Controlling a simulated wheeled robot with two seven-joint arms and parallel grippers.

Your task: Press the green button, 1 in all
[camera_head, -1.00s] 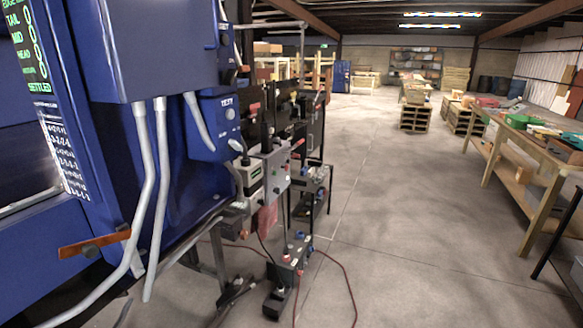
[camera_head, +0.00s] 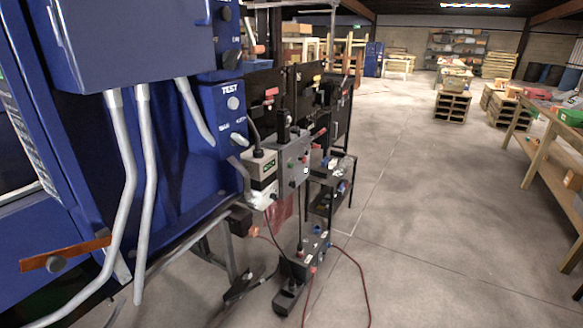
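I cannot clearly make out a green button in the camera_head view. A grey control box (camera_head: 293,160) with small knobs or buttons, too small to tell apart, stands at the middle left. Beside it is a pale box with a green display or label (camera_head: 269,166). A blue panel marked TEST (camera_head: 228,130) has a pale round button (camera_head: 233,103). Neither of my grippers is in view.
A large blue machine (camera_head: 120,40) with pale pipes (camera_head: 148,180) fills the left. A black floor unit (camera_head: 303,262) and a red cable (camera_head: 360,275) lie low ahead. Open floor (camera_head: 420,200) spreads right, with a wooden bench (camera_head: 545,165) beyond.

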